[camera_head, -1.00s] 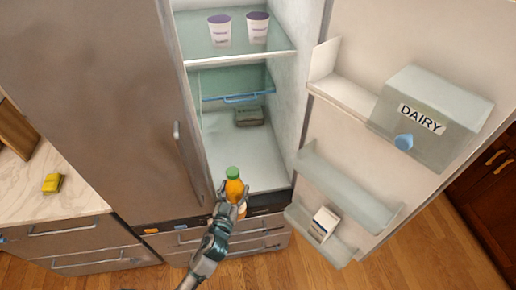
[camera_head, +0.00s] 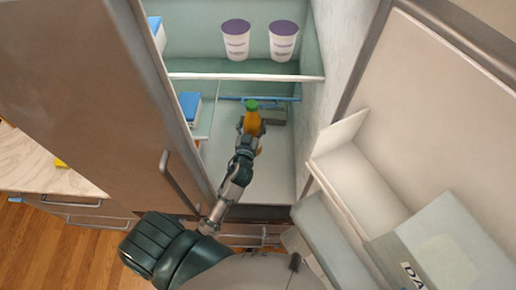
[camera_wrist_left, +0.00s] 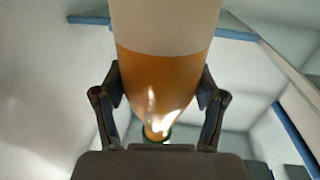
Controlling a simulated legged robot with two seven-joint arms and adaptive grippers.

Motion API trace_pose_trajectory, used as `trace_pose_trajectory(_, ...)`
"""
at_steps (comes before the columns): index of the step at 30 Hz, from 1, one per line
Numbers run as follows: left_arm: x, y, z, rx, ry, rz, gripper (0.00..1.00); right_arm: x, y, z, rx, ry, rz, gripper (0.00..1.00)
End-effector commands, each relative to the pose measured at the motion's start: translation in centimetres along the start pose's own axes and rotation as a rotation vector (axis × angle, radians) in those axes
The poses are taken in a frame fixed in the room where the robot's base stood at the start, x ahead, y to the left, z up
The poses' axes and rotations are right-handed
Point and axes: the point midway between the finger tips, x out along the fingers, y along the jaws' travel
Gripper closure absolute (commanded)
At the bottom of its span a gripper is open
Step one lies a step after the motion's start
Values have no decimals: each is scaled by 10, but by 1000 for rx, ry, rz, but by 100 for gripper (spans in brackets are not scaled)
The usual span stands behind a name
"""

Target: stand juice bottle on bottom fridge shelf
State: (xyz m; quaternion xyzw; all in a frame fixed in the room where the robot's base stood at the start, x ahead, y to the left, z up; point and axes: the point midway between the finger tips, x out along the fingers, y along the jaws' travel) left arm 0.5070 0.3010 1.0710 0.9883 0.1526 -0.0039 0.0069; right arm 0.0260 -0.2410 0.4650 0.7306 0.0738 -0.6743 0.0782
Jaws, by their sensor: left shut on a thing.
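The juice bottle (camera_head: 253,121) is orange with a green cap. It is inside the open fridge, above the bottom shelf (camera_head: 272,168). My left gripper (camera_head: 250,130) is shut on the bottle. The left wrist view shows both fingers on either side of the orange bottle (camera_wrist_left: 160,75), with its pale label toward the top of the picture. I cannot tell whether the bottle's base touches the shelf; the gripper and arm hide it. My right gripper is not in view.
Two white cups with purple lids (camera_head: 236,40) stand on the shelf above (camera_head: 245,76). A grey item (camera_head: 274,116) lies behind the bottle. A blue-topped box (camera_head: 188,106) is at the left. The open fridge door (camera_head: 440,110) with its bins is at the right.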

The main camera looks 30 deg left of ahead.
Motion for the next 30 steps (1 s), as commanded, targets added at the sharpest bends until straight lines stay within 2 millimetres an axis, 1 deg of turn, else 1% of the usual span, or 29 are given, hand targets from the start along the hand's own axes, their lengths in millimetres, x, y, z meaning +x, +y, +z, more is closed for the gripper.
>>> trace_pose_trajectory(1,1,0,11,0,-2,-1,99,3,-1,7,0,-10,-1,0)
trace_pose_trajectory(2,1,0,17,0,-2,0,99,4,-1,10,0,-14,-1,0)
trace_pose_trajectory(5,2,0,34,1,-2,0,99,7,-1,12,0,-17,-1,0)
trace_pose_trajectory(8,2,1,43,1,1,1,99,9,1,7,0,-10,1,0)
trace_pose_trajectory(11,2,1,50,0,2,1,99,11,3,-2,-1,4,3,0)
trace_pose_trajectory(14,2,1,64,0,-1,2,99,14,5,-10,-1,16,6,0)
trace_pose_trajectory(18,2,0,81,0,0,2,99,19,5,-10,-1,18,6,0)
trace_pose_trajectory(21,2,0,84,0,2,2,99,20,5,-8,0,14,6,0)
trace_pose_trajectory(29,3,0,84,0,2,3,99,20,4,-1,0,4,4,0)
trace_pose_trajectory(30,2,0,86,0,-4,1,22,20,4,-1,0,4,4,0)
